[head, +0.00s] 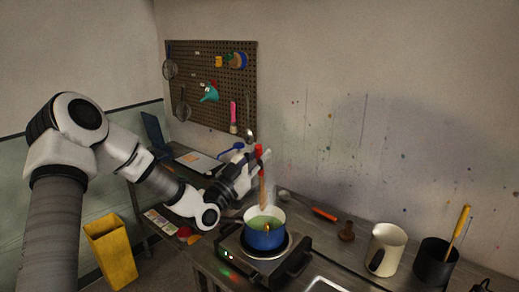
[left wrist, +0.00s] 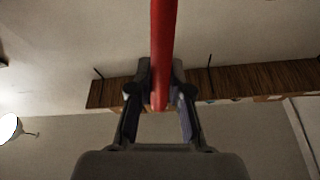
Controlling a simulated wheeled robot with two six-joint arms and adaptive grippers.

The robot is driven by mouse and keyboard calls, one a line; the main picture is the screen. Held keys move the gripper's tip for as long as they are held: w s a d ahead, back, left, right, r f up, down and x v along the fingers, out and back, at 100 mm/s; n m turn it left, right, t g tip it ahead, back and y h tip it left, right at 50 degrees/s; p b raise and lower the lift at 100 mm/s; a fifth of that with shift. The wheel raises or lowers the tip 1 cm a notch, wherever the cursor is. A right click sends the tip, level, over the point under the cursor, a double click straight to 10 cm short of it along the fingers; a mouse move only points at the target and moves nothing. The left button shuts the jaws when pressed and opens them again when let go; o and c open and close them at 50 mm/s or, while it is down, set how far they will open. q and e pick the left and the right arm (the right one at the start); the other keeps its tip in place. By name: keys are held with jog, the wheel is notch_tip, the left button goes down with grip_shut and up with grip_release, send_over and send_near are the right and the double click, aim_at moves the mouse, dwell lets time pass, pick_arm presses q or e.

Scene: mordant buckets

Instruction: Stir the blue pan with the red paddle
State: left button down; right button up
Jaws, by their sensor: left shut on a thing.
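The blue pan (head: 264,238) stands on a hot plate, with greenish liquid inside its white interior. My left gripper (head: 262,162) is above the back of the pan and is shut on the red paddle (head: 260,155). The paddle is upright, its red handle at the top and its wooden lower part reaching down to the pan. Whether its tip is in the liquid is hard to tell. In the left wrist view the red handle (left wrist: 162,50) runs between the fingers. My right gripper is not in view.
The hot plate (head: 228,240) sits on the bench. A cream jug (head: 388,248) and a black pot (head: 433,266) with a yellow-handled tool stand to the right. An orange-handled tool (head: 324,214) lies behind. A pegboard (head: 205,60) hangs on the wall; a yellow bin (head: 110,250) is on the floor.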

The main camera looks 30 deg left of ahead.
pick_arm(q)
notch_tip(320, 180, down, 11)
jog(key=w+b, duration=0.2)
jog(key=b, duration=0.8)
jog(key=shift+w+a+f, duration=0.15)
jog(key=shift+a, duration=0.2)
jog(key=shift+d, duration=0.1)
